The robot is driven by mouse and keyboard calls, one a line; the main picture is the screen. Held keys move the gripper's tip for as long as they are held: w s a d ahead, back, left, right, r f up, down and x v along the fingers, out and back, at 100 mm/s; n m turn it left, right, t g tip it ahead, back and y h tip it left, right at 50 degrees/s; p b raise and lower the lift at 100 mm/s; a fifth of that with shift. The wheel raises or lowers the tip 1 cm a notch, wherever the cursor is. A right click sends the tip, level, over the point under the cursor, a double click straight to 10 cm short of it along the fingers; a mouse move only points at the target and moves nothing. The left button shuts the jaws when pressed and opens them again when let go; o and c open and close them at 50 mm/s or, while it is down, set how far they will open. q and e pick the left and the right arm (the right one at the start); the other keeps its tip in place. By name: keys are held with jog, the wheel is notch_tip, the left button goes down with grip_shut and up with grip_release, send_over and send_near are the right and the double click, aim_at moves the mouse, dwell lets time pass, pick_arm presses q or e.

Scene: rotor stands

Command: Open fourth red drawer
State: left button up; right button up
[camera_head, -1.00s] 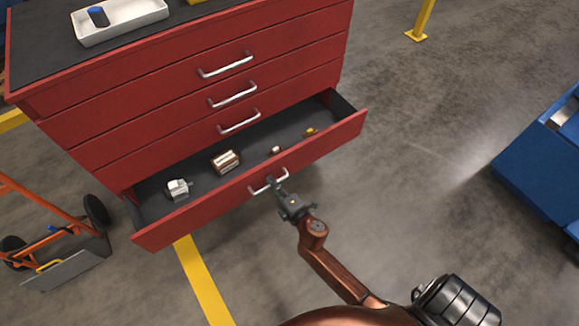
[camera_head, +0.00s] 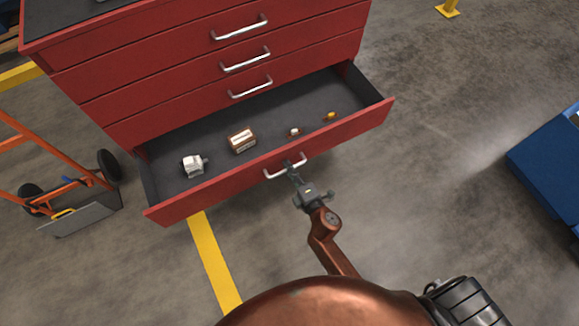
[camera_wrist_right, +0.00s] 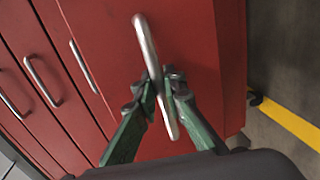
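The red cabinet (camera_head: 160,75) stands at the upper left in the head view. Its fourth drawer (camera_head: 330,142), the lowest one in view, is pulled well out, with its dark inside showing. Inside lie a silver part (camera_head: 194,165), a copper-coloured part (camera_head: 242,140) and two small parts. My right gripper (camera_head: 290,168) is at that drawer's silver handle (camera_head: 272,173). In the right wrist view the green fingers (camera_wrist_right: 165,88) are closed around the handle bar (camera_wrist_right: 149,50), one on each side. My left gripper is not in view.
The three upper drawers (camera_head: 246,60) are shut. An orange hand truck (camera_head: 50,165) stands left of the cabinet. A blue unit (camera_head: 550,165) stands at the right. Floor between it and the drawer is clear, with a yellow line (camera_head: 212,262) below the drawer.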

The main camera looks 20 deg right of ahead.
jog(key=shift+o, duration=0.6)
jog(key=shift+s, duration=0.2)
jog(key=v, duration=1.1)
jog(key=shift+s, duration=0.35)
jog(key=shift+r, duration=0.1)
